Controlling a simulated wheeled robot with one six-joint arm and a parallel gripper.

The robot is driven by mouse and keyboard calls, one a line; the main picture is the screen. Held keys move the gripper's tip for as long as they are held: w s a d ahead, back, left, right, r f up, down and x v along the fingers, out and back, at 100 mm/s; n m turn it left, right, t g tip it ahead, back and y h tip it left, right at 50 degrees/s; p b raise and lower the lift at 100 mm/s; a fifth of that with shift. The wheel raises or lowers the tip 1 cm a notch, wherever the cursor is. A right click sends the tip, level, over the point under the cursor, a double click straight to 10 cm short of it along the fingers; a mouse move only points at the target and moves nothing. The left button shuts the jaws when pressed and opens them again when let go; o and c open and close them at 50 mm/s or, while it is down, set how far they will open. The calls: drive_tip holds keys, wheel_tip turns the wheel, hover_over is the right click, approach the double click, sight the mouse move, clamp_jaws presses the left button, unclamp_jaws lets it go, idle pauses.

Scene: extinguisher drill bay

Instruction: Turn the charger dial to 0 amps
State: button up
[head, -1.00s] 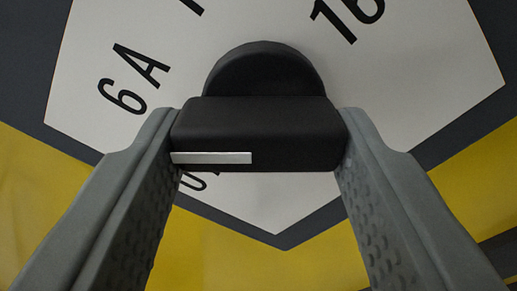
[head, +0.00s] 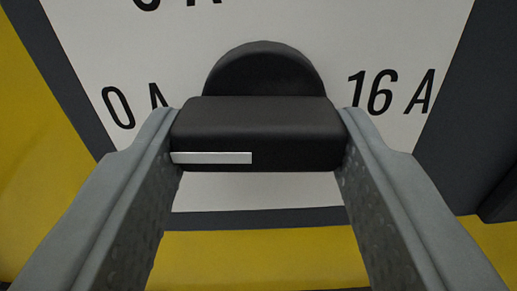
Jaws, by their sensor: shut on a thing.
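The charger dial (head: 262,130) is a black round knob with a thick bar grip across it. A white line (head: 211,158) marks the left half of the bar. My gripper (head: 260,140) is shut on the two ends of the bar. The white scale plate (head: 255,192) lies behind the dial. The 0 A label (head: 133,105) is at the left, partly covered by my left finger. The white-marked end of the bar points left, roughly toward 0 A. The 16 A label (head: 391,92) is at the right.
Another label (head: 178,3) is cut off at the top edge. A dark border surrounds the white plate, with a yellow surface (head: 260,258) beyond it. A dark block (head: 498,200) shows at the right edge.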

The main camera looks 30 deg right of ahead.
drive_tip(key=shift+o, duration=0.2)
drive_tip(key=shift+f+n, duration=0.2)
drive_tip(key=shift+n, duration=0.3)
drive_tip(key=o, duration=1)
drive_tip(key=shift+r, duration=0.1)
drive_tip(key=shift+c, duration=0.2)
drive_tip(key=v, duration=1.7)
drive_tip(key=shift+a, duration=0.2)
drive_tip(key=shift+s, duration=0.15)
